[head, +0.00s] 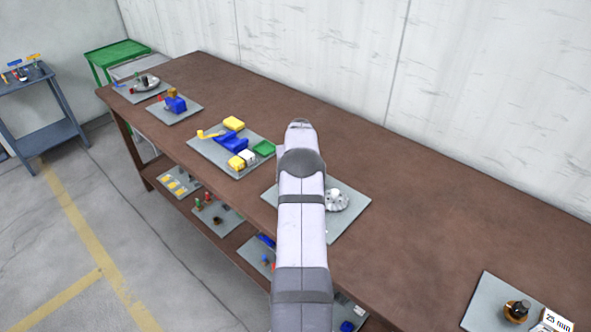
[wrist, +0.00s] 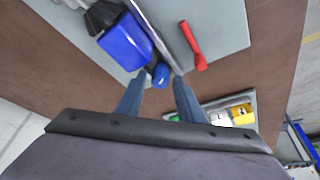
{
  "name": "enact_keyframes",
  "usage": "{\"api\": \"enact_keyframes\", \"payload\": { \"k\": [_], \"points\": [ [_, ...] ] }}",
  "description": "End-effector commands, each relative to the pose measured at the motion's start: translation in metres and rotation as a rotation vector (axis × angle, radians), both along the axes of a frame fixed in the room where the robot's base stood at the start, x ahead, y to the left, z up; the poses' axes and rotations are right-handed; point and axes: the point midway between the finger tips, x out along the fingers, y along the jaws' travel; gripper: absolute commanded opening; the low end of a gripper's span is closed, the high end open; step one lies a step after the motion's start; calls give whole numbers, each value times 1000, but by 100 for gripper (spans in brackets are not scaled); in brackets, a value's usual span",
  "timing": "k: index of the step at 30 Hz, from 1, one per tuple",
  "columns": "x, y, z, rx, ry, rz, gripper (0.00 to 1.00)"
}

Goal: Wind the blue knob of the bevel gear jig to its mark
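In the wrist view a blue knob (wrist: 161,75) sticks out beside a larger blue block (wrist: 125,43) with a black part at its upper left. They stand on a grey plate (wrist: 222,20). My gripper (wrist: 160,83) is open, with one finger on either side of the knob near the fingertips. Gaps seem to show on both sides, but I cannot tell how deep the knob sits between the fingers. No mark can be made out. In the head view my arm hides the gripper and the knob; a grey plate (head: 347,232) with a whitish round part (head: 337,200) shows beside it.
A red handle (wrist: 194,46) lies right of the knob, close to a thin metal bar.

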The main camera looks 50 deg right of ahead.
Motion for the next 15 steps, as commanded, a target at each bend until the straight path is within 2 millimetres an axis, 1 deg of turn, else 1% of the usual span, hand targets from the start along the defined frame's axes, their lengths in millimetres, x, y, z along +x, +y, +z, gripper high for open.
{"api": "enact_keyframes", "payload": {
  "k": [1, 2, 3, 4, 10, 15],
  "points": [
    [0, 0, 0, 0, 0, 0, 21],
    [0, 0, 0, 0, 0, 0, 14],
    [0, 0, 0, 0, 0, 0, 4],
    [0, 0, 0, 0, 0, 0, 0],
    [0, 0, 0, 0, 0, 5, 0],
    [0, -1, -1, -1, -1, 44, 0]
  ]
}}
